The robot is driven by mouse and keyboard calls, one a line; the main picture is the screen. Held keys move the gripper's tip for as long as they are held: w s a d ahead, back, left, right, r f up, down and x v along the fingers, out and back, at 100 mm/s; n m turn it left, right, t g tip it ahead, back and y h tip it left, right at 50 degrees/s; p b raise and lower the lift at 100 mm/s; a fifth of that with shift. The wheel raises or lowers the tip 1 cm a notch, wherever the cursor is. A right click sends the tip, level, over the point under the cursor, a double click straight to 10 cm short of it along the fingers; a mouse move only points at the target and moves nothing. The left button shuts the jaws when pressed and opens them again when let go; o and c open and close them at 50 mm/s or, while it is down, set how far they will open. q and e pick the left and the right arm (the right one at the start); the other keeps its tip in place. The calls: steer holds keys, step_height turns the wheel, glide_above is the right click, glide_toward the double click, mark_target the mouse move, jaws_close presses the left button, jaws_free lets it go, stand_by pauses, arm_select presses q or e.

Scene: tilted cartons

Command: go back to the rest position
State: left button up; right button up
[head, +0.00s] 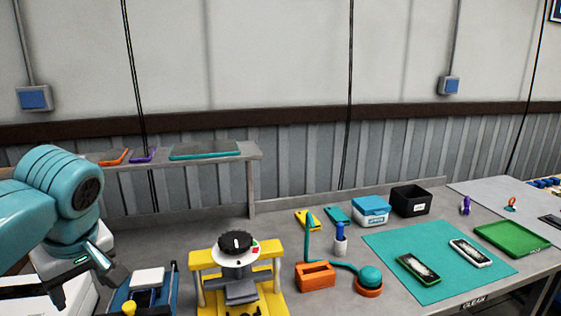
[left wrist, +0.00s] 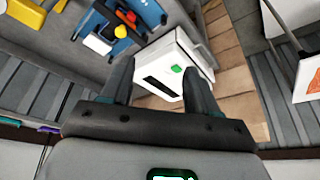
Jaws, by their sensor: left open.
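My left arm comes in at the left of the head view, with its gripper (head: 66,284) low in the lower left corner, pointing down. In the left wrist view the two dark fingers of this gripper (left wrist: 158,72) stand apart, with nothing held between them. A white box (left wrist: 178,62) with a dark slot and a green mark lies beyond the fingertips. In the head view a white box (head: 75,296) is partly hidden behind the gripper. My right gripper is in neither view.
A blue holder (head: 150,300) and a yellow stand with a black knob (head: 237,243) are right of the gripper. A teal mat (head: 425,285) with two phones lies on the grey bench. A shelf (head: 205,160) with trays stands behind. A wooden surface (left wrist: 235,65) shows beside the white box.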

arm_select(q)
steer(key=w+d+f+m+h+b, duration=0.15)
steer(key=d+f, duration=0.25)
steer(key=f, duration=0.6)
steer(key=w+d+f+m+g+h+b, duration=0.1)
steer(key=w+d+f+m, duration=0.25)
steer(key=f, duration=0.75)
steer(key=w+d+f+m+h+b, duration=0.15)
steer(key=d+f, duration=0.25)
steer(key=f, duration=0.6)
steer(key=s+d+f+m+h+b, duration=0.1)
steer(key=s+d+f+h, duration=0.2)
steer(key=f, duration=0.6)
steer(key=s+d+f+m+b, duration=0.1)
steer(key=s+d+f+m, duration=0.1)
steer(key=s+d+f, duration=0.5)
steer(key=s+f+b, duration=0.1)
steer(key=s+f, duration=0.9)
steer(key=f, duration=0.1)
steer(key=shift+s+a+f+g+h, duration=0.2)
steer(key=shift+s+a+g+h, duration=0.05)
steer(key=shift+a+g+h, duration=0.2)
